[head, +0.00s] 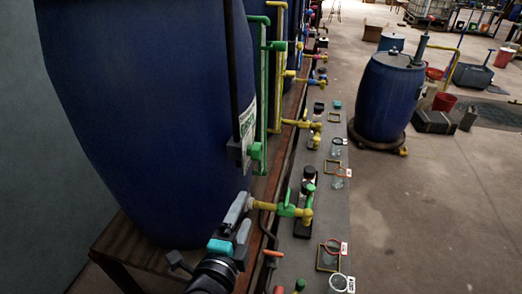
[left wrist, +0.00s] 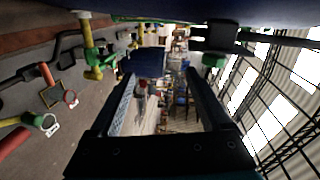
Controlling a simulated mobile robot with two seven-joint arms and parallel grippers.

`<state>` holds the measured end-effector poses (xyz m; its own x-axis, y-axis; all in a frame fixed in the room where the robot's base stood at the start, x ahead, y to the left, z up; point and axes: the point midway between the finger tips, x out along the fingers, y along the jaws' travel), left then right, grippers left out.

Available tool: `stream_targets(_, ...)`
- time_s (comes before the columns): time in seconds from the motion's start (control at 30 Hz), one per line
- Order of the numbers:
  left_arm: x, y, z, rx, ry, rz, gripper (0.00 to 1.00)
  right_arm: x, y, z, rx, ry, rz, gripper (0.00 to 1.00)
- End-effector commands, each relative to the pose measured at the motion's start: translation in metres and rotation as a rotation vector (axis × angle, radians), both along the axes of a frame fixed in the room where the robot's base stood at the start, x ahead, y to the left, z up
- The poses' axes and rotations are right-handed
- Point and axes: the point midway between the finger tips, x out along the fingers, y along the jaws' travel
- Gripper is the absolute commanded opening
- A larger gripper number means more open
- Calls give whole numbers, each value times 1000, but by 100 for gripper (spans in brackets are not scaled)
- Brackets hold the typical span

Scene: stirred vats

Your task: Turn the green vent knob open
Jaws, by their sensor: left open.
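A green knob-like fitting (head: 257,151) sits beside a black block at the foot of the green sight tube on the near blue vat (head: 140,100). It also shows in the left wrist view (left wrist: 214,60), beyond the right finger. A green handle (head: 287,209) sits on the yellow outlet pipe; it also shows in the left wrist view (left wrist: 87,44). I cannot tell which green part is the vent knob. My left gripper (head: 244,219) is open and empty beside the vat, below the black block and near the yellow pipe. My right gripper is not in view.
More vats with coloured pipes run back along the bench. Small jars and square frames (head: 327,257) stand on the grey ledge (head: 325,200). A separate blue barrel (head: 388,95) stands on the floor at right.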

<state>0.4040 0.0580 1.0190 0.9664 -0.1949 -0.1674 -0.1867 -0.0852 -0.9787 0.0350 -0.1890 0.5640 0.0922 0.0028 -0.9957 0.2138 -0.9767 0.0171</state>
Motion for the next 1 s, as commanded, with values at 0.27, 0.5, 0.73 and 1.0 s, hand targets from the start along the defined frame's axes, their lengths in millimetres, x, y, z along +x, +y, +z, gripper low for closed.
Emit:
stream_targets(0.27, -6, -3, 76, 82, -177, -8, 81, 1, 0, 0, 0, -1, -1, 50)
stream_targets(0.5, 7, -5, 82, 88, -193, -7, 81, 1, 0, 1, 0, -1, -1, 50)
stream_targets(0.73, 40, -12, 82, 87, -193, -7, 81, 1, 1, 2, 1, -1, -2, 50)
stream_targets(1.0, 82, -20, 81, 86, -190, -7, 81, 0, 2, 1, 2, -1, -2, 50)
